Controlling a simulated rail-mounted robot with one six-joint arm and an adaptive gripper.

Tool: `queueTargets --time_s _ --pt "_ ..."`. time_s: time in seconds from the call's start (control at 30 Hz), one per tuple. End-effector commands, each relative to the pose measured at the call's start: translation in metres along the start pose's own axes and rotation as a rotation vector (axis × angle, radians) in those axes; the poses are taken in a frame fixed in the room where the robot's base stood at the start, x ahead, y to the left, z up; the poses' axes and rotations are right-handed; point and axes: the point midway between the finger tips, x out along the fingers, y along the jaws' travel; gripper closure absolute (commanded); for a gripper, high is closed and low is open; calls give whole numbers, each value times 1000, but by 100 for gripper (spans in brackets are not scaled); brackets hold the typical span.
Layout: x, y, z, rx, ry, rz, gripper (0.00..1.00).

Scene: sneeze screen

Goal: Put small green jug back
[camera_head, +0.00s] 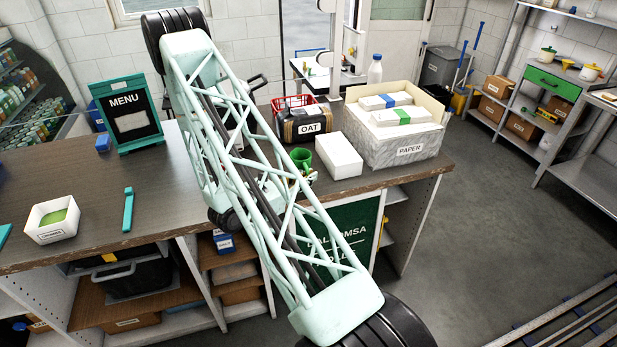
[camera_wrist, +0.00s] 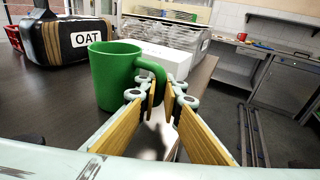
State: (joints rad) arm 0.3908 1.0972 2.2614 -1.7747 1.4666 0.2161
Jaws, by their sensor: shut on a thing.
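The small green jug (camera_wrist: 115,76) stands upright at the counter, with its handle (camera_wrist: 152,72) toward my gripper (camera_wrist: 155,93). The two fingertips close on the lower part of the handle. I cannot tell whether the jug's base touches the counter or is slightly above it. In the head view the jug (camera_head: 301,156) shows behind my arm, left of a white box, and its lower part is hidden. My gripper (camera_head: 305,177) is partly hidden there by my arm.
The white box (camera_head: 339,155) lies right of the jug, the OAT case (camera_head: 301,128) behind it, and the PAPER crate (camera_head: 400,152) farther right. A MENU board (camera_head: 127,115), a white tray (camera_head: 52,226) and a teal item (camera_head: 128,209) are on the left counter.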

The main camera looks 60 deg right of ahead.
Motion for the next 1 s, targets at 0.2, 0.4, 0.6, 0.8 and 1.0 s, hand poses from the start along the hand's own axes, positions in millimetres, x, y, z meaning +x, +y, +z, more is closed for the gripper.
queueTargets --time_s 0.2,0.4,0.6,0.8,1.0 --pt "0 0 -2 0 0 0 100" --pt "0 0 -2 0 0 0 79" --pt "0 0 -2 0 0 0 79" --pt "0 0 -2 0 0 0 79" --pt "-3 0 0 0 0 1 79"
